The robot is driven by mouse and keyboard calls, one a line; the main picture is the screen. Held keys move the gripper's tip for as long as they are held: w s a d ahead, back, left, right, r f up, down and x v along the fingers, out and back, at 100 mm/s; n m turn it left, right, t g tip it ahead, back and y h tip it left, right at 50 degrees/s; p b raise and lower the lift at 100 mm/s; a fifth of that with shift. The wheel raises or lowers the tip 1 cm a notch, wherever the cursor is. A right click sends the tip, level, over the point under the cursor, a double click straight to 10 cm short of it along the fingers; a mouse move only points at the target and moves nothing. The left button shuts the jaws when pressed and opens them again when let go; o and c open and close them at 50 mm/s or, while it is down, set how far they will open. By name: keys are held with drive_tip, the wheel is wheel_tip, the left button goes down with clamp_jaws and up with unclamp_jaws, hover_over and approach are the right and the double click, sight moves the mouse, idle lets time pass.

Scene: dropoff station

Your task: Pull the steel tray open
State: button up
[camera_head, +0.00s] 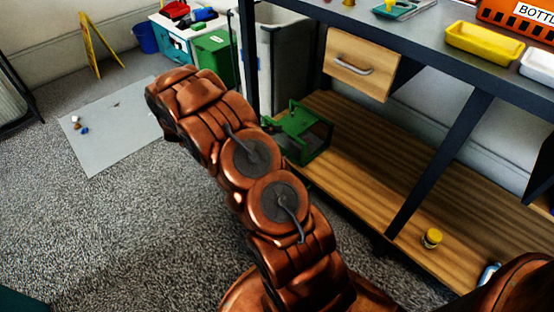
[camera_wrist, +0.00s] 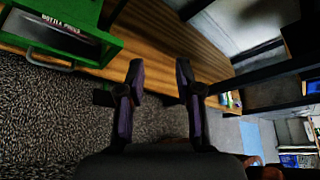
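The steel tray (camera_wrist: 58,32) shows at the upper left of the wrist view as a dark grey panel with a label that seems to read "BOTTLE PICKS". It sits in a green frame (camera_wrist: 72,10). A dark bar handle (camera_wrist: 48,62) shows at its lower side. The green frame (camera_head: 312,146) also stands on the wooden lower shelf in the head view, partly behind my arm. My gripper (camera_wrist: 158,72) is open and empty, with its two dark fingers apart. It is to the right of the tray in the wrist view, not touching the handle. My arm hides the gripper in the head view.
A wooden drawer (camera_head: 358,62) with a metal handle hangs under the workbench top. A dark diagonal brace (camera_head: 440,165) crosses in front of the lower shelf (camera_head: 385,165).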

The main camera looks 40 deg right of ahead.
drive_tip(key=w+d+f+n+t+h+b, duration=0.1)
drive_tip(key=w+f+n+b, duration=0.2)
drive_tip(key=f, duration=0.5)
drive_tip(key=w+d+f+n+t+b, duration=0.1)
drive_tip(key=w+f+n+t, duration=0.1)
drive_tip(key=f+n, duration=0.5)
drive_tip(key=w+d+f+n+t+h+b, duration=0.1)
drive_tip(key=w+f+n+b, duration=0.15)
drive_tip(key=f, duration=0.75)
drive_tip(key=shift+t, duration=0.3)
drive_tip(key=shift+w+b+x, duration=0.15)
drive_tip(key=shift+b+x, duration=0.45)
drive_tip(key=shift+x, duration=1.35)
drive_tip(key=shift+w+b+x, duration=0.15)
drive_tip(key=shift+b+x, duration=0.4)
drive_tip(key=shift+x, duration=1.45)
drive_tip(key=shift+c, duration=0.3)
clamp_jaws()
